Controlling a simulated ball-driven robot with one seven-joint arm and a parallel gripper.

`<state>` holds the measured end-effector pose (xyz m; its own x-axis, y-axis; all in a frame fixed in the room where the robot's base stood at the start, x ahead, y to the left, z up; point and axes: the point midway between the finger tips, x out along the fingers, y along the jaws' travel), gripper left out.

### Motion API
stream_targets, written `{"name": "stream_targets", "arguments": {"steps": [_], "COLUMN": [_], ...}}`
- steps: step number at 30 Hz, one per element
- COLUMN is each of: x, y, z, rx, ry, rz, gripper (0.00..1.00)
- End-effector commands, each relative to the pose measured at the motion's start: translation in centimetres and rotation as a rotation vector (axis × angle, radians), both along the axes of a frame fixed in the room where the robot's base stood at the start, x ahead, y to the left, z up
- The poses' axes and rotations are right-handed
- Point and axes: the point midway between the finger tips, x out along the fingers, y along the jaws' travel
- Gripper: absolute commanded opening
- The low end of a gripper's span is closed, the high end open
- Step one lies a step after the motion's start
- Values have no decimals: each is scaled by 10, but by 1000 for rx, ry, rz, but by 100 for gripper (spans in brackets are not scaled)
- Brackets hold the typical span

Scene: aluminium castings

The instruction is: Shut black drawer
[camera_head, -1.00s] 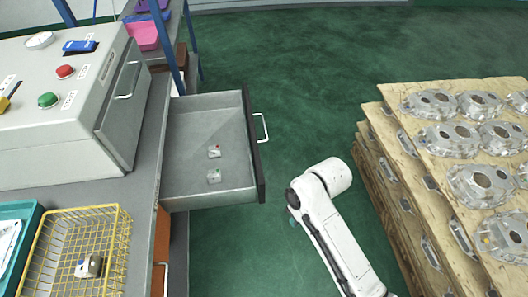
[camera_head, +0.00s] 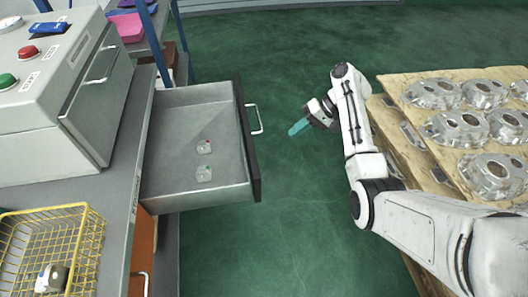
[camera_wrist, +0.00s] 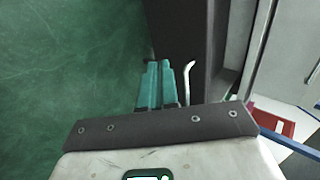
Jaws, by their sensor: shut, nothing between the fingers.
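The black drawer (camera_head: 247,140) stands pulled out from the bench, with a black front and a metal bar handle (camera_head: 256,120). Two small clear pieces (camera_head: 204,160) with coloured dots lie on its grey floor. My gripper (camera_head: 292,130), with teal fingers, is shut and empty in front of the drawer, to the right of the handle and apart from it in the head view. In the wrist view the shut fingers (camera_wrist: 158,66) point toward the black front (camera_wrist: 184,30), with the handle (camera_wrist: 188,80) just right of them. Whether they touch cannot be told there.
A grey control box (camera_head: 60,85) with buttons and a yellow wire basket (camera_head: 82,235) stand on the bench at left. Wooden boards (camera_head: 420,160) with several aluminium castings stand at right, close to my arm. Green floor between is clear.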

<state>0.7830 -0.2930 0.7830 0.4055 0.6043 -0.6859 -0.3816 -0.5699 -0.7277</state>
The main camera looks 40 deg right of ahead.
Motion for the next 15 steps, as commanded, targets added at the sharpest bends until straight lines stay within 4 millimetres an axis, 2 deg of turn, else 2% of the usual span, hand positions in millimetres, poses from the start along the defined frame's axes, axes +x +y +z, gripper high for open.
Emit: {"name": "stream_targets", "arguments": {"steps": [5, 15], "x": [4, 29], "y": [2, 40], "z": [-5, -47], "rx": [11, 10], "ry": [-3, -1], "rz": [-3, -1], "gripper": [0, 0]}}
